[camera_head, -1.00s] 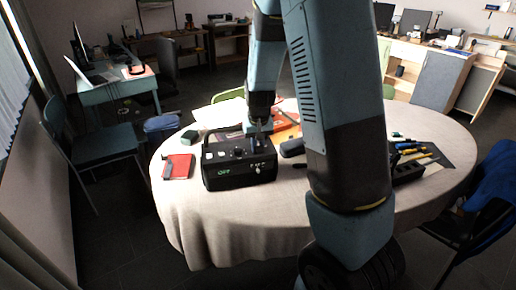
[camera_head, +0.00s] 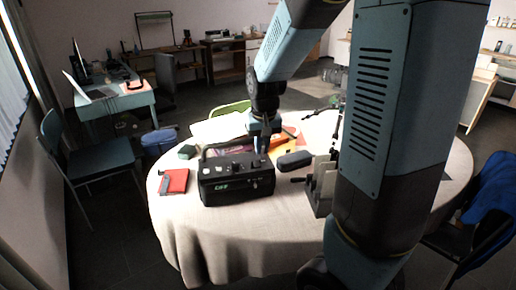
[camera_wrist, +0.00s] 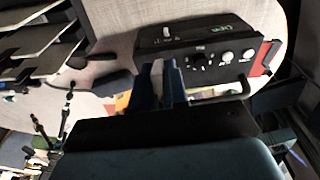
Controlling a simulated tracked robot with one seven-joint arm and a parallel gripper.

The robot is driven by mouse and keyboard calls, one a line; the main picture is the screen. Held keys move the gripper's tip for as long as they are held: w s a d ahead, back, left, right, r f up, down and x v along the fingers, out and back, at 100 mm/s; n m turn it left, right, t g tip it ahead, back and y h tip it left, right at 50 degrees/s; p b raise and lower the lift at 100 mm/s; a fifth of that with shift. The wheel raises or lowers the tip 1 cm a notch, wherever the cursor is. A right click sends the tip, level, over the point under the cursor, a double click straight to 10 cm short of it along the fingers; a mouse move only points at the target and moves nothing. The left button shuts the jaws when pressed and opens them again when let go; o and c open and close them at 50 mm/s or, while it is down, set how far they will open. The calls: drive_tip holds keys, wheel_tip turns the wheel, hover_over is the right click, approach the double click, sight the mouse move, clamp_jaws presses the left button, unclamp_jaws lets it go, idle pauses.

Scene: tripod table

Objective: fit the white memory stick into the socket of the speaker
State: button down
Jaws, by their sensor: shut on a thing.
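The speaker (camera_head: 236,187) is a black box with a carry handle and a lit display, standing on the round table. My gripper (camera_head: 264,150) points down at the speaker's back right side in the head view. In the wrist view my gripper (camera_wrist: 158,72) is shut on a narrow pale thing, which looks like the white memory stick (camera_wrist: 158,65). Its lower part is hidden between the fingers. I cannot make out the socket, nor whether the stick touches the speaker.
The round table (camera_head: 235,240) has a pale cloth, clear at the front. A red notebook (camera_head: 175,182) lies left of the speaker. A dark rounded case (camera_head: 294,160) and a grey rack (camera_head: 322,188) stand to the right. My arm hides the table's right part.

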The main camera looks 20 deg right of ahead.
drive_tip(key=s+r, duration=0.3)
drive_tip(key=s, duration=0.3)
drive_tip(key=shift+s, duration=0.3)
drive_tip(key=shift+w+f, duration=0.1)
drive_tip(key=w+f, duration=0.1)
drive_tip(key=w, duration=0.2)
drive_tip(key=w+f, duration=0.1)
drive_tip(key=w, duration=0.2)
drive_tip(key=w+f, duration=0.2)
drive_tip(key=w, duration=0.1)
drive_tip(key=w+f, duration=0.1)
drive_tip(key=f, duration=0.1)
drive_tip(key=w+f, duration=0.2)
drive_tip(key=shift+w+f, duration=0.55)
drive_tip(key=shift+w, duration=0.05)
drive_tip(key=shift+w+f, duration=0.15)
drive_tip(key=shift+f, duration=0.7)
drive_tip(key=shift+w+f, duration=0.15)
drive_tip(key=shift+f, duration=0.7)
drive_tip(key=shift+f, duration=0.25)
drive_tip(key=c, duration=1.1)
unclamp_jaws()
drive_tip(key=shift+c, duration=0.2)
